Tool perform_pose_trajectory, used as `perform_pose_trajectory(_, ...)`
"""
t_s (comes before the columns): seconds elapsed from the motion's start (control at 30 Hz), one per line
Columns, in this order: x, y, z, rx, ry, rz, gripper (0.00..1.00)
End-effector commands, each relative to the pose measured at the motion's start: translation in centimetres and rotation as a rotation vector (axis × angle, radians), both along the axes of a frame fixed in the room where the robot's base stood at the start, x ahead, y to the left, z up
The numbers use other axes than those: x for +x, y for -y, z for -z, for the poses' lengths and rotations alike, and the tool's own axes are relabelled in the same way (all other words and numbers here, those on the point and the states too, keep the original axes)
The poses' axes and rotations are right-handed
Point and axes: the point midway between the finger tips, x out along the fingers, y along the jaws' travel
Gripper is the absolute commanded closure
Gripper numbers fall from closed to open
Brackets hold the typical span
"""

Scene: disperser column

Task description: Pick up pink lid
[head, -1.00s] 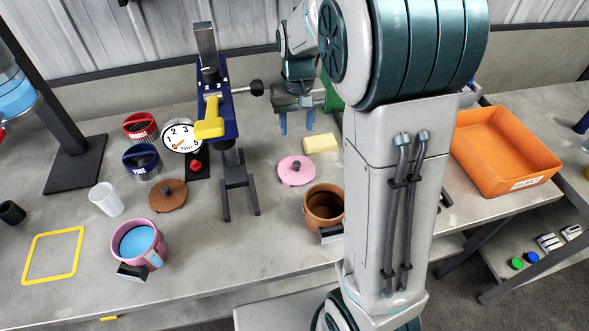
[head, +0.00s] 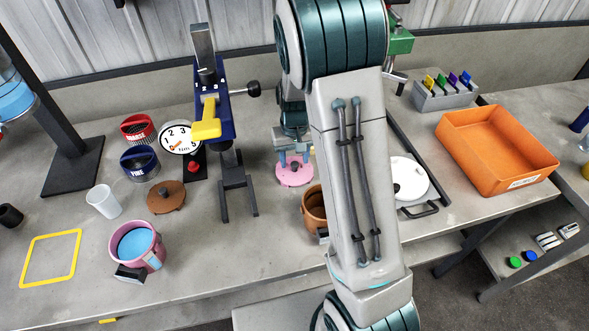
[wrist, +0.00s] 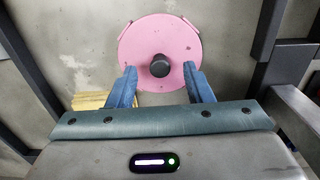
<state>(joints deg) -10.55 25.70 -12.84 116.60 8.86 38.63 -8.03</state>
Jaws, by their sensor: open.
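The pink lid (head: 294,173) lies flat on the grey bench, partly hidden by my gripper in the head view. In the wrist view the lid (wrist: 160,35) is a pink disc with a dark round knob (wrist: 160,66) at its middle. My gripper (head: 294,158) is above the lid. In the wrist view my gripper (wrist: 161,84) is open, its two blue fingers apart on either side below the knob, with nothing between them. I cannot tell exactly how high the fingertips are above the lid.
A brown pot (head: 314,208) stands just in front of the lid, partly behind my arm. A blue stand (head: 214,110) with a yellow handle is at left. A yellow block (wrist: 90,101) lies near the lid. A pink pot (head: 136,246) and orange tray (head: 505,170) stand farther off.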

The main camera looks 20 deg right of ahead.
Motion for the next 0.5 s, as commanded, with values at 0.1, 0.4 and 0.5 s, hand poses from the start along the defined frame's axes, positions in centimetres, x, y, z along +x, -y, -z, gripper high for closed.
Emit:
perform_pose_trajectory(0.1,0.0,0.0,1.5,0.0,-0.003,0.002,0.54)
perform_pose_trajectory(0.4,0.0,0.0,2.2,0.0,0.001,0.001,0.54)
perform_pose_trajectory(0.5,0.0,0.0,2.2,0.0,0.001,0.001,0.71)
